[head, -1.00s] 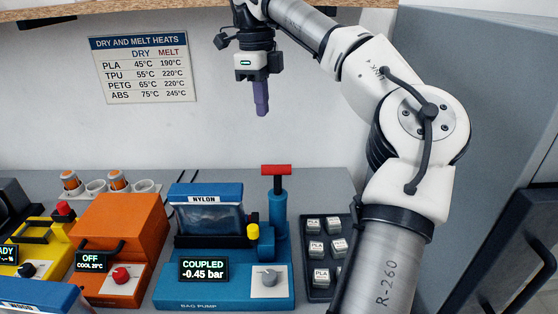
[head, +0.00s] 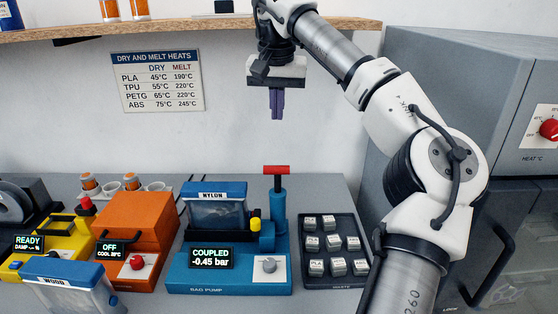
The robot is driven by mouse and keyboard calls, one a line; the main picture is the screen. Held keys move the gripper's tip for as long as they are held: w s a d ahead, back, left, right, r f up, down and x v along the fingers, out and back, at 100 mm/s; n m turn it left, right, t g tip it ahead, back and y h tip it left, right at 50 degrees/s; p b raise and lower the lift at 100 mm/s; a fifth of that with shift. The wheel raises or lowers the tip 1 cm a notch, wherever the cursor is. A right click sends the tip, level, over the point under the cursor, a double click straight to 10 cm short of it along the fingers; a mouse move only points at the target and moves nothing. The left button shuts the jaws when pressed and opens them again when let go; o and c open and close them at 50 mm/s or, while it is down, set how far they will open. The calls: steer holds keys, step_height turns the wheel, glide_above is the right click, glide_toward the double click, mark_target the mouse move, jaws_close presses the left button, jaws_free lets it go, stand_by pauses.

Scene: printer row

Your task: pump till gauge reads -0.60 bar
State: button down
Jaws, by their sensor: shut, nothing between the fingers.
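The blue bag pump (head: 228,279) stands on the bench, and its display (head: 211,258) reads COUPLED, -0.45 bar. The pump's red T-handle (head: 276,170) sits on top of a blue cylinder (head: 278,195), close above it. A clear bag box labelled NYLON (head: 216,213) stands at the back of the pump, with a yellow knob (head: 255,224) beside it.
A dark tray (head: 308,283) of labelled cubes lies right of the pump. An orange dryer (head: 133,226) reading OFF and a WOOD box (head: 68,285) stand left. A wooden shelf (head: 200,31) runs above; a grey cabinet (head: 470,80) stands right.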

mark_target(278, 168)
steer(key=shift+s+d+r+n, duration=0.1)
steer(key=shift+s+n, duration=0.05)
steer(key=shift+n, duration=0.45)
steer(key=w+f+p, duration=0.1)
steer(key=f, duration=0.3)
steer(key=w+f+p, duration=0.1)
steer(key=f, duration=0.4)
steer(key=f+p, duration=0.1)
steer(key=f, duration=0.3)
steer(key=shift+w+f, duration=0.35)
steer(key=shift+w, duration=0.05)
steer(key=shift+s+f, duration=0.1)
